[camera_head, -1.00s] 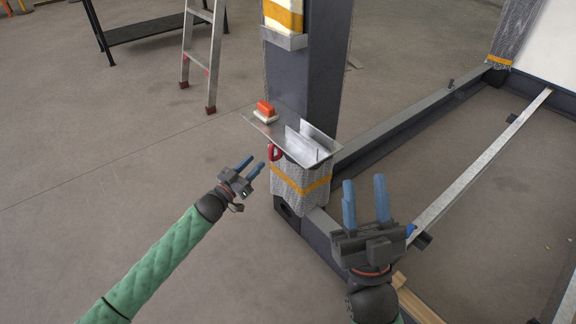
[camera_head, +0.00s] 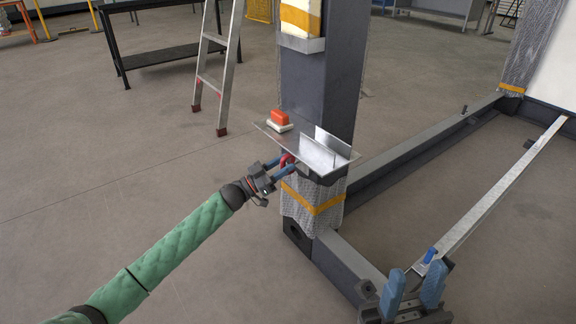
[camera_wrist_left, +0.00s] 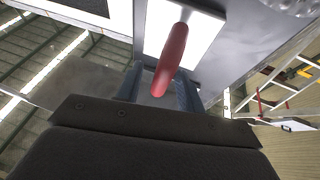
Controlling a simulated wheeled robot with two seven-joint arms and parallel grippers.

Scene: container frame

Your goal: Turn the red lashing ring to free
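The red lashing ring (camera_head: 286,159) hangs under the metal plate (camera_head: 262,127) on the dark post. My left gripper (camera_head: 281,166) is at the ring, with its blue fingers on either side of it. In the left wrist view the ring (camera_wrist_left: 171,62) shows as a red bar between the two fingers (camera_wrist_left: 158,92), closer to the right one. A gap shows on its left side, so the fingers are not closed on it. My right gripper (camera_head: 413,287) is open and empty at the bottom right, over the frame's floor beam.
An orange block on a white base (camera_head: 279,120) and an upright metal bracket (camera_head: 325,150) sit on the plate. Wrapped padding with a yellow strap (camera_head: 312,204) covers the post's foot. A ladder (camera_head: 219,75) and black bench (camera_head: 160,55) stand behind.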

